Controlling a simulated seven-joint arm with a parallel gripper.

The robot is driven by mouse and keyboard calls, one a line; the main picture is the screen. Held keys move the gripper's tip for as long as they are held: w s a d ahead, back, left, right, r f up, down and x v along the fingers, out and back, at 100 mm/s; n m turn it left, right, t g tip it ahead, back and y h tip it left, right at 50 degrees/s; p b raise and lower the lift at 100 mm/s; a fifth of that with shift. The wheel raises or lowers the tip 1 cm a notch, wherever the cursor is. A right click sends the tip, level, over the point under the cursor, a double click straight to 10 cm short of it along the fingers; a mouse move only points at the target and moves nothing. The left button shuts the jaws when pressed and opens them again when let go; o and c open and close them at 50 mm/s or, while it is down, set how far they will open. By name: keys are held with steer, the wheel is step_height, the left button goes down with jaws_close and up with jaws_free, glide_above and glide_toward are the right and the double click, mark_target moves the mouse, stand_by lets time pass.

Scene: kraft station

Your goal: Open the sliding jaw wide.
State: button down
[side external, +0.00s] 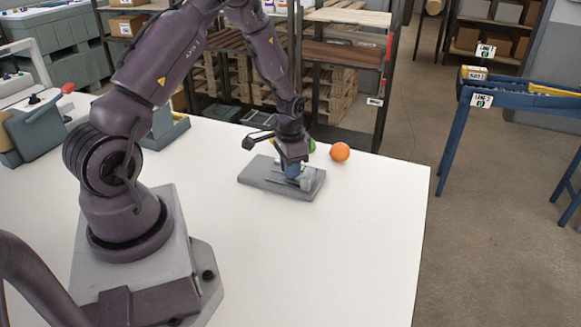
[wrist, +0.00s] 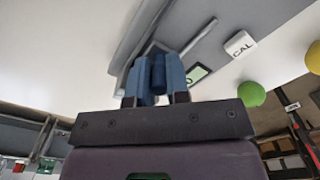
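A flat grey caliper-like device (side external: 262,180) lies on the white table, with raised jaw parts (side external: 307,178) at its right end. My gripper (side external: 291,172) points down over that right part, its blue fingers low at the device. The fingers partly hide the jaws, so contact and the jaw gap cannot be told.
An orange ball (side external: 340,152) sits right of the device, near the table's back edge. A green ball (side external: 312,146) is partly hidden behind my gripper; it also shows in the wrist view (wrist: 251,94). The white table (side external: 340,240) is clear in front and to the right.

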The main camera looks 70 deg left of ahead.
mark_target(258, 172)
steer(key=s+a, duration=0.6)
steer(key=a, duration=0.1)
steer(key=shift+s, duration=0.35)
steer(key=c, duration=1.4)
jaws_free()
steer(key=shift+s, duration=0.1)
steer(key=shift+d+r, duration=0.15)
step_height(258, 172, up, 13)
steer(key=shift+f, duration=0.15)
